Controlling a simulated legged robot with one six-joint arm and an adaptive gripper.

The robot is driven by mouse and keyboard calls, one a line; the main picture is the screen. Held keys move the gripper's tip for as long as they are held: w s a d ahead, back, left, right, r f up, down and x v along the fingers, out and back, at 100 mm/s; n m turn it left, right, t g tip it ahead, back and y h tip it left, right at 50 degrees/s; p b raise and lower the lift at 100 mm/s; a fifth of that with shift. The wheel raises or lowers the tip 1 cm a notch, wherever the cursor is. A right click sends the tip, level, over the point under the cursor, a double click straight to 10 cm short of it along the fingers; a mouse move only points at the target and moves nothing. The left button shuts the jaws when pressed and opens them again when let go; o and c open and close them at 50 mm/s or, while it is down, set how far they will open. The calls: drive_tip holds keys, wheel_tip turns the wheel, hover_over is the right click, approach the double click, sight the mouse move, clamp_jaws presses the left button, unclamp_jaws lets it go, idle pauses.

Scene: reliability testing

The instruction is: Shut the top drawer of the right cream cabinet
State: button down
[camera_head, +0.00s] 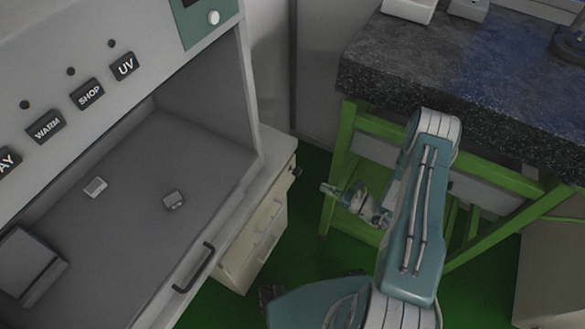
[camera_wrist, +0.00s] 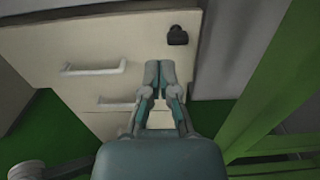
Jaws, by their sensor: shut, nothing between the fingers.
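The cream cabinet (camera_head: 248,262) stands below the grey booth in the head view, with pale drawer handles on its front. In the wrist view a cream drawer front (camera_wrist: 60,35) fills the upper left, with a white bar handle (camera_wrist: 92,68) and a black lock-like knob (camera_wrist: 177,37) near its right end. I cannot tell how far this drawer stands out. My gripper (camera_head: 323,188) is to the right of the cabinet, with a visible gap. In the wrist view my gripper (camera_wrist: 160,66) has its fingers together and empty, overlapping the drawer front below the knob; contact is unclear.
The grey booth (camera_head: 140,190) with labelled buttons and a black handle (camera_head: 194,267) overhangs the left side. A dark stone-topped bench (camera_head: 440,75) on a green frame (camera_head: 338,165) stands behind and right of my arm. Green floor (camera_head: 310,235) lies between them.

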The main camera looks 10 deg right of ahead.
sight(286, 170)
drive_tip(key=x, duration=1.1)
drive_tip(key=shift+a, duration=0.2)
drive_tip(key=shift+w+a, duration=0.4)
drive_tip(key=shift+w, duration=0.1)
drive_tip(key=x, duration=0.5)
drive_tip(key=shift+d+r, duration=0.1)
